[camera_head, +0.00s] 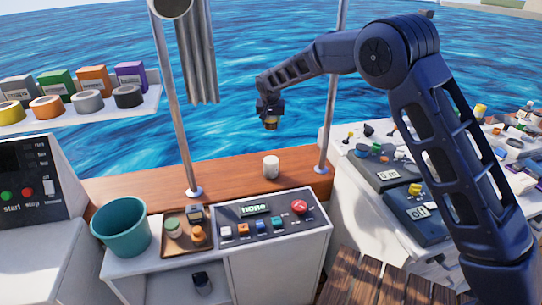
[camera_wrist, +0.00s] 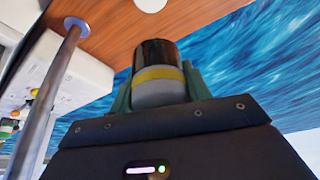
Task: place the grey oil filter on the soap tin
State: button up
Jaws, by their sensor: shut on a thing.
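My gripper (camera_head: 270,108) points down, shut on a short cylinder that I take for the grey oil filter (camera_head: 271,125). In the wrist view the filter (camera_wrist: 160,82) has a grey body, a yellow band and a dark end, between green fingers. A pale round tin (camera_head: 271,167), which looks like the soap tin, stands upright on the wooden ledge below the gripper. Its label cannot be read. It also shows at the top edge of the wrist view (camera_wrist: 151,4). The filter is in the air, clearly apart from the tin.
The wooden ledge (camera_head: 233,176) is bare around the tin, between two metal posts (camera_head: 176,110) (camera_head: 331,100). A teal bucket (camera_head: 121,228), a tray with small items (camera_head: 174,249) and a control panel (camera_head: 272,216) stand in front. Cluttered instruments (camera_head: 390,170) lie at right.

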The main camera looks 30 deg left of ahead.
aim_at(271, 157)
notch_tip(271, 157, down, 16)
jog(key=shift+f, duration=0.25)
dwell(0.4)
jog(key=shift+f, duration=0.15)
jog(key=o, duration=1.1)
jog(key=v, duration=1.2)
